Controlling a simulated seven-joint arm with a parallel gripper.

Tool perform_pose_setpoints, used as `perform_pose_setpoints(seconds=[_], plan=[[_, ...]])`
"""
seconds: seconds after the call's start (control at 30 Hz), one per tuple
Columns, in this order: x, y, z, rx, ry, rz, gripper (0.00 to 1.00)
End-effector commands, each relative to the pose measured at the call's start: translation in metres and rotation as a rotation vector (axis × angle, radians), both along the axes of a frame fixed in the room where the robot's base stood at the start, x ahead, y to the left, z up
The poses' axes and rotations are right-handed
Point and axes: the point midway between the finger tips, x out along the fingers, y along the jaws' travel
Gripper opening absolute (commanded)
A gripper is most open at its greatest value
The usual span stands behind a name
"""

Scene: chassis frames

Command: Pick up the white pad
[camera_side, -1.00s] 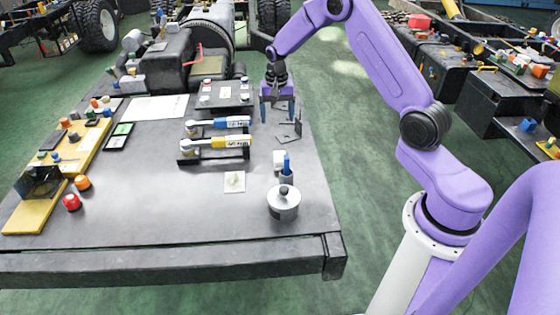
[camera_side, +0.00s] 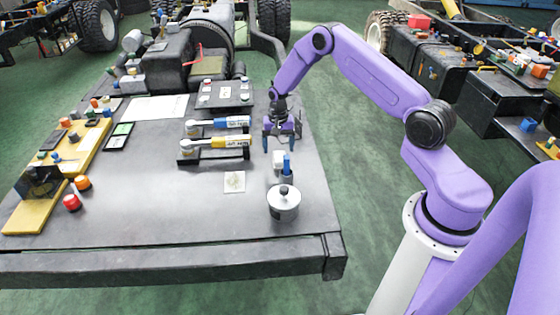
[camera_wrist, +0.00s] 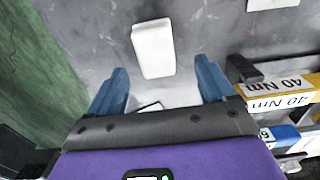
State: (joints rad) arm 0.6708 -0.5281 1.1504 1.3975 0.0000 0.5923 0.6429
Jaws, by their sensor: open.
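The white pad (camera_side: 279,157) is a small pale block on the dark table, right of the torque wrenches in the side view. In the wrist view the pad (camera_wrist: 153,48) lies ahead of the fingertips, roughly between their lines and left of centre. My gripper (camera_side: 281,144) is over the table just behind the pad in the side view. Its two blue fingers (camera_wrist: 160,88) are apart, with nothing held between them. The pad appears apart from the fingers. The exact height of the fingertips above the table is hard to tell.
A blue item (camera_side: 287,164) in a grey holder stands close beside the pad. A lidded metal pot (camera_side: 284,203) is nearer the camera. A flat white square (camera_side: 234,182) lies to the left. Torque wrenches (camera_side: 218,143) lie on a rack left of my gripper. The table's right edge is close.

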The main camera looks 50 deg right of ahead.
Motion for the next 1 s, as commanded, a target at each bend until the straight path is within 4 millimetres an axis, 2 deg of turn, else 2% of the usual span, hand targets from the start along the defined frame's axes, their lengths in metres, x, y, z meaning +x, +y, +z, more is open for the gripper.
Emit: perform_pose_setpoints(seconds=[0.2, 0.33, 0.67, 0.7, 0.87, 0.9, 1.0], plan=[[-0.01, 0.002, -0.029, 0.001, 0.005, 0.001, 0.83], [-0.009, 0.002, -0.043, 0.0, 0.001, -0.001, 0.83], [-0.009, 0.002, -0.05, 0.001, 0.001, 0.0, 0.83], [-0.009, 0.002, -0.05, 0.001, 0.001, 0.0, 0.8], [-0.009, 0.002, -0.05, 0.0, 0.001, 0.0, 0.28], [-0.009, 0.002, -0.05, 0.0, 0.001, 0.0, 0.23], [-0.009, 0.002, -0.049, 0.0, 0.001, 0.0, 0.23]])
